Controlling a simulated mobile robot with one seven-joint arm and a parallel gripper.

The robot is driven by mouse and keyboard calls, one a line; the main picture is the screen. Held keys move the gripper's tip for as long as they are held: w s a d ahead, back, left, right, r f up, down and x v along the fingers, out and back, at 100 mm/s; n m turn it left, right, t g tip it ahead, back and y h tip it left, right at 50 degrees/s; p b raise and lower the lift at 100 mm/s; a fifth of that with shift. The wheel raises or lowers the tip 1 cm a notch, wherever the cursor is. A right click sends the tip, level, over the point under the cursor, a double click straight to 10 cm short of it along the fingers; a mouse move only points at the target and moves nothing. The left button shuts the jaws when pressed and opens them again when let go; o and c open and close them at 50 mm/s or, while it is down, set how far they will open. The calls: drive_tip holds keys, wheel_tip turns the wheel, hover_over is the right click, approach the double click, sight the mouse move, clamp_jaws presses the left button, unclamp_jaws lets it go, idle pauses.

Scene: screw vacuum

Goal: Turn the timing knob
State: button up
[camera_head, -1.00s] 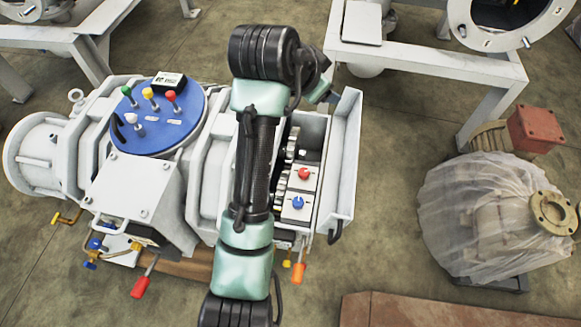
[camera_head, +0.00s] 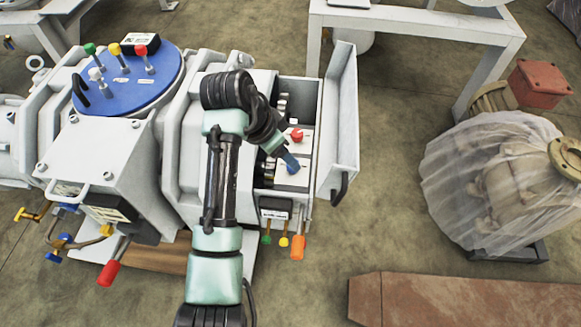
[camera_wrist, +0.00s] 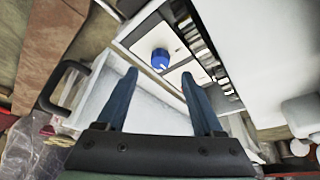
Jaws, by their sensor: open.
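Inside the open compartment at the right end of the grey machine, a blue knob (camera_head: 292,168) sits on a light panel, with a red knob (camera_head: 297,134) behind it. I cannot tell from any label which is the timing knob. The blue knob also shows in the wrist view (camera_wrist: 160,59), beyond and between the fingertips. My gripper (camera_wrist: 160,80) is open and empty, its two blue fingers apart. In the head view my gripper (camera_head: 287,155) hangs just above the knob panel, close to the blue knob. The head view does not show whether it touches.
The open compartment door (camera_head: 342,125) stands upright to the right, with a dark handle. Dark gears line the compartment's left side. Coloured levers (camera_head: 297,247) stick out below its front. A blue round lid (camera_head: 128,82) with coloured knobs is at left. A plastic-wrapped part (camera_head: 490,180) stands at right.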

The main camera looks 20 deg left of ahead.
drive_tip(key=b+x, duration=0.2)
drive_tip(key=x, duration=0.3)
clamp_jaws()
idle(0.3)
